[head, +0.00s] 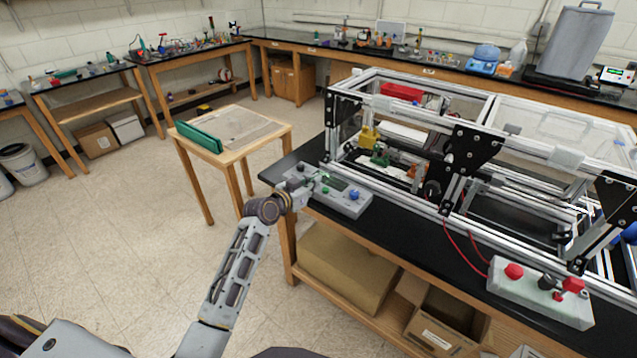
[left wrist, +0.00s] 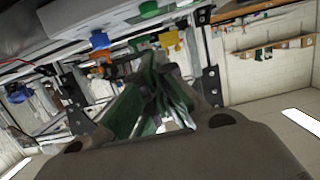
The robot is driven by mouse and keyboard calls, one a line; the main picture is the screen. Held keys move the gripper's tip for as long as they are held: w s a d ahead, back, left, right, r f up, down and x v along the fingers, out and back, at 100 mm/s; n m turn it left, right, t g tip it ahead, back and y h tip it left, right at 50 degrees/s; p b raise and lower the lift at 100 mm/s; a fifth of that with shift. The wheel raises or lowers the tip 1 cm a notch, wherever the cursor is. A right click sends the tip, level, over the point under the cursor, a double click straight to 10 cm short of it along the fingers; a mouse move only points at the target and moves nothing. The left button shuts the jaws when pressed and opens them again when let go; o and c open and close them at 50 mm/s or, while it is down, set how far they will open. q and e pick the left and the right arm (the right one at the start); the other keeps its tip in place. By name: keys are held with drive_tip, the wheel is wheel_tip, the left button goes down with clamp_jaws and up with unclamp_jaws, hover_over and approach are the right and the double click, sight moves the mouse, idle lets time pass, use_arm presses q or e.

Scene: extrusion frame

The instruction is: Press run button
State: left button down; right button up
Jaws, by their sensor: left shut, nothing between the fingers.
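A grey control box (head: 345,199) lies on the black bench top at its left front corner, beside the extrusion frame. A blue button (head: 354,194) shows near its right end, with a small dark screen area and green parts near its middle. Which button is the run button I cannot read. My left gripper (head: 318,180) is shut and empty, over the left part of the box; touching or just above, I cannot tell. In the left wrist view its fingers (left wrist: 165,95) look blurred, with green surfaces around them. My right gripper is not in view.
The aluminium extrusion frame (head: 455,140) stands right behind the box. A second pale box (head: 535,298) with red buttons lies at the bench's right front. A small wooden table (head: 240,128) with a green item (head: 199,137) stands left.

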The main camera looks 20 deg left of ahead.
use_arm(q)
drive_tip(key=shift+b+v, duration=0.3)
drive_tip(key=shift+v, duration=1.95)
drive_tip(key=shift+r, duration=0.1)
